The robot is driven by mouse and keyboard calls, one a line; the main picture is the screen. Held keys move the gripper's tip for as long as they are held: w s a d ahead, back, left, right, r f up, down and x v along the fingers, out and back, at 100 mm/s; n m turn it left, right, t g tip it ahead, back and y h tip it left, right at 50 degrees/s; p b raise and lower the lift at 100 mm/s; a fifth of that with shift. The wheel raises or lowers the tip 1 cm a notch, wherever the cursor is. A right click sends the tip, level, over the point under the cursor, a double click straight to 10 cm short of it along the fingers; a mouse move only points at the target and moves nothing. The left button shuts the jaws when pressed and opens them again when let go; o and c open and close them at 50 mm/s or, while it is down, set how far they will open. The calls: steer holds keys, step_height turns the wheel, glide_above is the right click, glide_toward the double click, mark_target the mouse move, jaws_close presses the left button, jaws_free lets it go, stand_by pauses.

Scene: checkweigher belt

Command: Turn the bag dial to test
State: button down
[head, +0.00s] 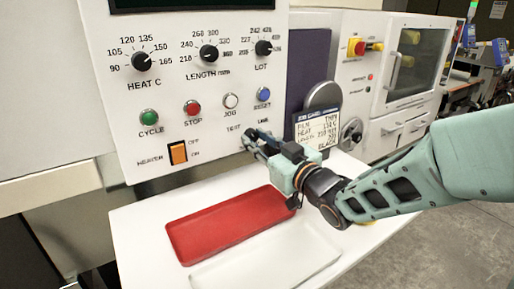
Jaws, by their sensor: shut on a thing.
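My gripper (254,139) is at the lower right of the white control panel (200,72), with its fingertips against the panel face just under the JOG and RESET buttons. It is shut on the bag dial there. The fingers hide the dial, so I cannot see its pointer or which mark it faces. The label TEST shows left of the fingers, and another label, hard to read, shows above them.
Three black knobs, HEAT (141,62), LENGTH (208,54) and LOT (263,48), sit higher on the panel. An orange heater switch (178,153) is left of my gripper. A job card (317,128) stands behind it. A red tray (230,222) and a white tray (268,257) lie below.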

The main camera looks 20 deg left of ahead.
steer(key=shift+n, duration=0.4)
steer(key=c, duration=1.6)
jaws_free()
steer(key=v, duration=0.7)
steer(key=shift+s+d, duration=0.15)
steer(key=shift+d, duration=0.05)
